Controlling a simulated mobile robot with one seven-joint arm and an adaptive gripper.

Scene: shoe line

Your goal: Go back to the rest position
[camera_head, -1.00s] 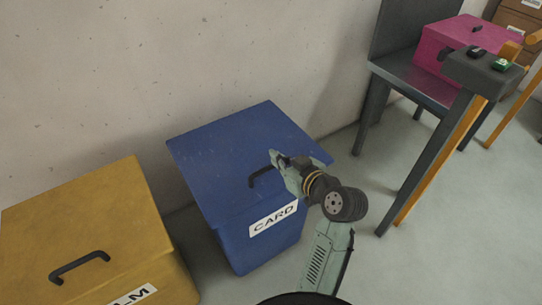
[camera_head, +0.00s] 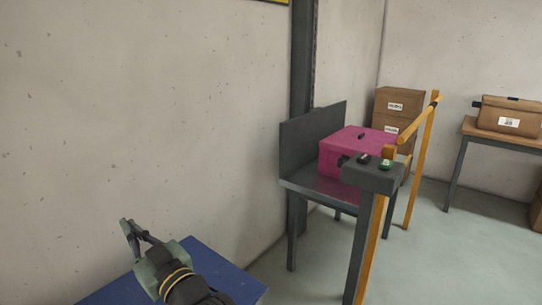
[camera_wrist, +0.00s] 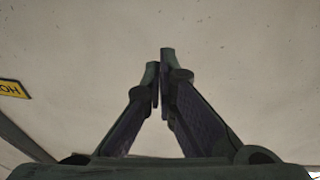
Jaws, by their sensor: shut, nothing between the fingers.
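My gripper (camera_head: 128,226) is raised at the lower left of the head view, over the blue bin (camera_head: 234,279). Only part of the bin's lid shows, at the bottom edge. In the wrist view my gripper (camera_wrist: 159,58) has its fingers close together, with nothing between them. The wall fills the view beyond the fingertips.
A dark table (camera_head: 318,197) with a magenta box (camera_head: 345,157) stands right of the bin. Before it is a grey post with buttons (camera_head: 372,176) and an orange rail (camera_head: 419,122). Cartons (camera_head: 398,98) and a brown case (camera_head: 508,115) are further back. Floor between is clear.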

